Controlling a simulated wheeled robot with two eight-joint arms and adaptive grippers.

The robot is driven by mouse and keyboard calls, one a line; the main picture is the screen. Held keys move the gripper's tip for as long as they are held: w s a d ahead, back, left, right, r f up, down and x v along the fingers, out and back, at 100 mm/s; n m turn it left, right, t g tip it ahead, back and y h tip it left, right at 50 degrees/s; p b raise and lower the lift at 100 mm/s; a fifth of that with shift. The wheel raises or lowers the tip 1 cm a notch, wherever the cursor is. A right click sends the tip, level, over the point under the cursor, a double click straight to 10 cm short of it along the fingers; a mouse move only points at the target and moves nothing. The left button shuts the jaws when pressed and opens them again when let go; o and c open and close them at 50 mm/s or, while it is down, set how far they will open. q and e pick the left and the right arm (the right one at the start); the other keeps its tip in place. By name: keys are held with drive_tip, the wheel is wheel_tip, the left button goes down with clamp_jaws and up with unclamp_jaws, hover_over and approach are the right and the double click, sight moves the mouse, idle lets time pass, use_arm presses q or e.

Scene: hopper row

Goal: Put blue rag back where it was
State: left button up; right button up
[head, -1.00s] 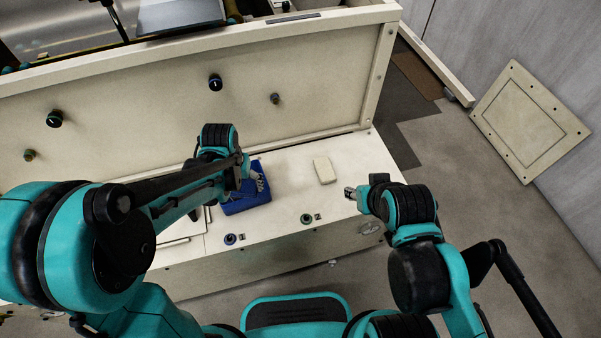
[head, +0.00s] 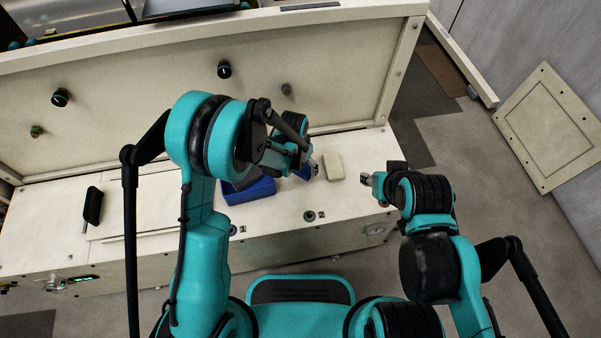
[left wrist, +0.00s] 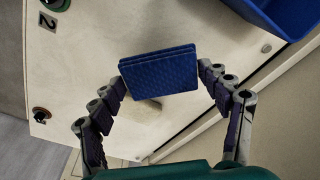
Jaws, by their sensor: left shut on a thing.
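The blue rag (left wrist: 160,75) is a folded, textured pad held between the fingers of my left gripper (left wrist: 163,82), which is shut on it. In the head view the rag (head: 304,171) shows only in part beside my left gripper, to the right of the blue bin (head: 250,191) and close to the beige block (head: 333,167). The bin is partly hidden by my left arm; its corner shows at the top right of the left wrist view (left wrist: 285,22). My right gripper (head: 367,180) hangs right of the block, apart from it; its finger opening is too small to judge.
A tall panel with knobs (head: 224,70) rises behind. A black handle (head: 93,206) stands at left. A loose panel (head: 545,125) leans on the right wall.

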sight(300, 171)
use_arm(q)
drive_tip(key=shift+w+f, duration=0.2)
drive_tip(key=shift+w, duration=0.1)
drive_tip(key=shift+f, duration=0.25)
drive_tip(key=shift+f+b, duration=1)
drive_tip(key=shift+f, duration=0.7)
drive_tip(key=shift+f, duration=0.15)
drive_tip(key=o, duration=1.4)
drive_tip(key=shift+c, duration=0.2)
